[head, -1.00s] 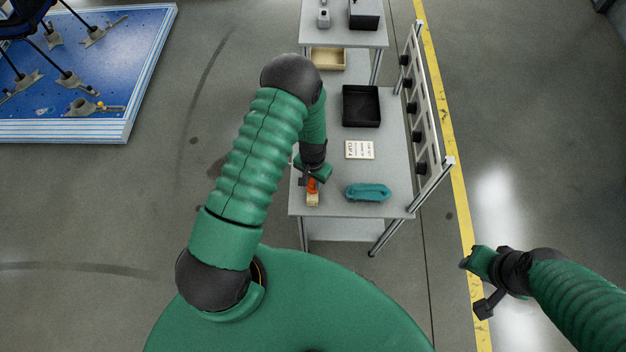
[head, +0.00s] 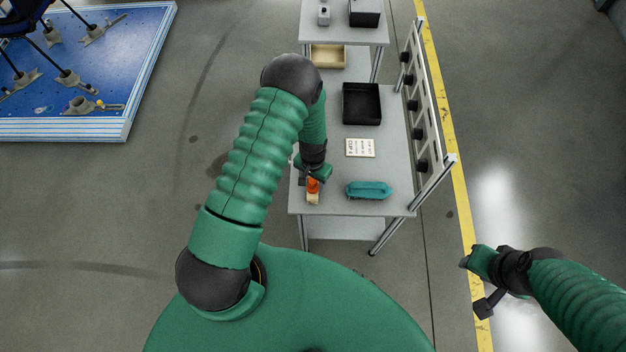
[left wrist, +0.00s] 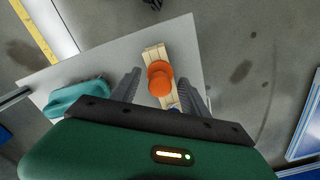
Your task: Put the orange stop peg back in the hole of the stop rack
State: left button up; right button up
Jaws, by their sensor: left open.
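The orange stop peg (head: 313,185) shows at the near left edge of the table, at the pale wooden stop rack (head: 313,198). In the left wrist view the peg (left wrist: 160,77) has a round orange head over the rack (left wrist: 154,54). Whether its shank is fully in the hole is hidden. My left gripper (head: 306,179) is open, and in the wrist view its dark fingers (left wrist: 162,88) stand on either side of the peg, with gaps visible. My right gripper (head: 474,284) is empty with jaws apart, right of the table over the floor.
On the table (head: 330,205) are a teal case (head: 369,190), a white label card (head: 360,148) and a black bin (head: 361,104). A rail frame with black knobs (head: 421,166) borders its right side. A wooden tray (head: 328,56) lies beyond.

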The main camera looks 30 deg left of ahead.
pick_arm(q)
jog(key=shift+r, duration=0.1)
notch_tip(320, 180, up, 17)
jog(key=b, duration=0.1)
jog(key=shift+f+b, duration=0.2)
jog(key=shift+b, duration=0.1)
jog(key=s+d+r+t+b, duration=0.1)
jog(key=s+d+r+t, duration=0.1)
jog(key=s+d+r, duration=0.5)
jog(key=shift+s+d+r+t, duration=0.3)
jog(key=shift+s+r, duration=0.1)
jog(key=shift+s, duration=0.8)
